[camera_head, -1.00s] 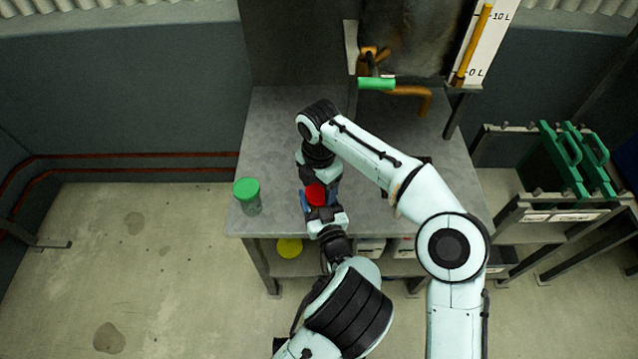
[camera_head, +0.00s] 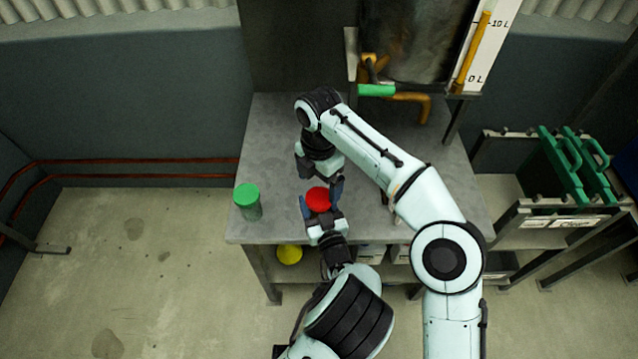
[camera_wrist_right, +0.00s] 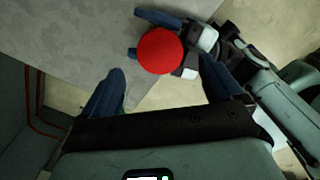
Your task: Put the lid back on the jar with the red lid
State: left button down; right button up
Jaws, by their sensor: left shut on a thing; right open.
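The red lid (camera_head: 318,198) shows as a round disc near the front edge of the table, between the blue fingers of my left gripper (camera_head: 321,206). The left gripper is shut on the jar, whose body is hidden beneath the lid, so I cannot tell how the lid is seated. The red lid also shows whole in the right wrist view (camera_wrist_right: 160,50). My right gripper (camera_wrist_right: 165,88) is open and empty, its two blue fingers spread wide. In the head view, its fingers are mostly hidden, just beyond the lid.
A jar with a green lid (camera_head: 248,200) stands on the grey table (camera_head: 275,125) to the left. A yellow lid (camera_head: 289,254) shows lower down, below the tabletop. A tank with an orange pipe and green handle (camera_head: 376,90) stands behind. Green crates (camera_head: 565,165) are at right.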

aim_at(319, 197)
jog(key=shift+c, duration=0.4)
jog(key=shift+r, duration=1.75)
jog(key=shift+f, duration=4)
